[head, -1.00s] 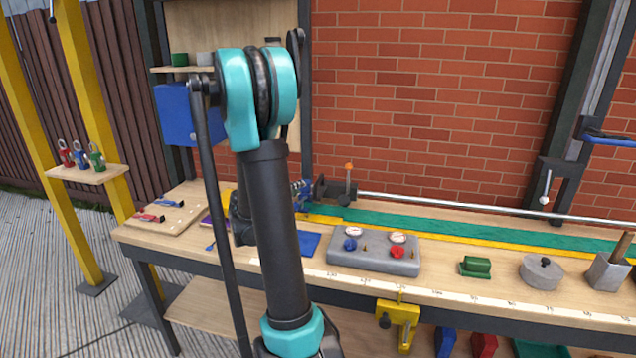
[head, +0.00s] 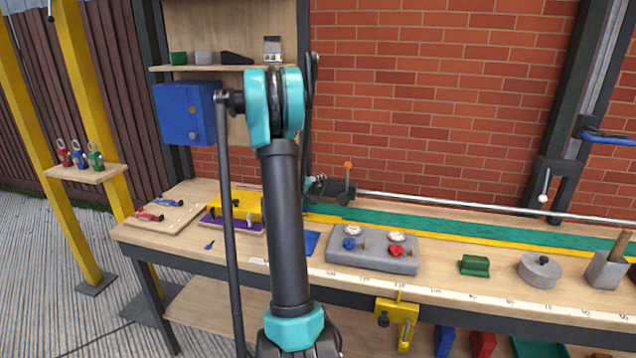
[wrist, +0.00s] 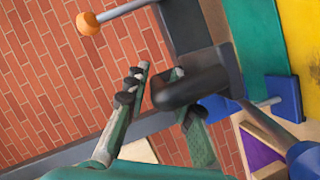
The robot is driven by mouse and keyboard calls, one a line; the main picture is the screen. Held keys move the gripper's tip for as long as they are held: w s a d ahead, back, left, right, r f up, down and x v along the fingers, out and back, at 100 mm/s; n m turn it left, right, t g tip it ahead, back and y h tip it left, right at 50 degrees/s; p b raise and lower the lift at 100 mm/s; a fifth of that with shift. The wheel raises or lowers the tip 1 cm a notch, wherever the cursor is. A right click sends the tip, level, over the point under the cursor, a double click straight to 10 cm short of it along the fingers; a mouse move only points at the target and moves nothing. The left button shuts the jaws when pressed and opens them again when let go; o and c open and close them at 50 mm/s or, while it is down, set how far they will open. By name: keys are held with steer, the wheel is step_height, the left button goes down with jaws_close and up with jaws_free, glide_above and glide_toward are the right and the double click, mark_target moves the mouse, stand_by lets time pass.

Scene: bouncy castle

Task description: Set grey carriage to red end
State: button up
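A dark grey block with an orange-knobbed lever (head: 347,186), which looks like the grey carriage, sits at the left end of the silver rail along the back of the bench. In the wrist view its lever's orange knob (wrist: 87,23) is at top left. My gripper (head: 316,184) is just left of this block, partly hidden behind my arm. In the wrist view my gripper (wrist: 160,70) has its fingers apart. A dark rounded bar end (wrist: 180,92) lies close to the right finger and overlaps it; I cannot tell if they touch. No red end marking is clearly visible.
A grey box with dials and knobs (head: 372,249) stands on the bench front. A green block (head: 475,265) and round grey weight (head: 540,272) are to its right. A yellow block (head: 235,205) is left of my arm. A brick wall (head: 440,110) is behind.

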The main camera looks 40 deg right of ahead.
jaws_close()
steer(key=shift+s+d, duration=0.1)
stand_by(0.3)
